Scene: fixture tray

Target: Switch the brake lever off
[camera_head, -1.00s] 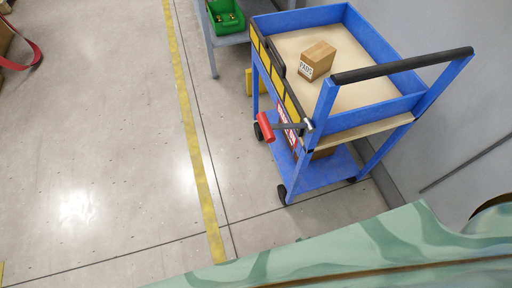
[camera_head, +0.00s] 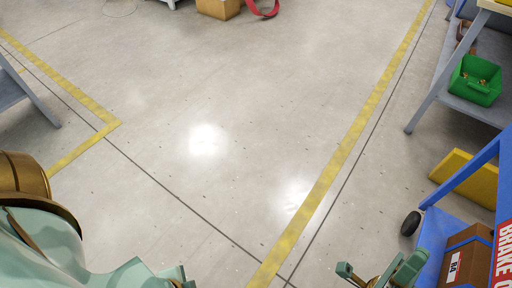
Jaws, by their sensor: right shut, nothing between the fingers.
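The brake lever is not in this view. Only part of the blue cart (camera_head: 475,172) shows, cut off by the right edge. Its red sign with white letters "BRAKE O" (camera_head: 503,258) shows in the lower right corner. My right gripper (camera_head: 384,275) is at the bottom edge, left of the cart's lower shelf. It is shut and empty, and its lower part is cut off. Parts of my own body fill the lower left corner, and I cannot make out my left gripper there.
A grey bench holds a green bin (camera_head: 474,82). The floor (camera_head: 215,100) in the middle is clear.

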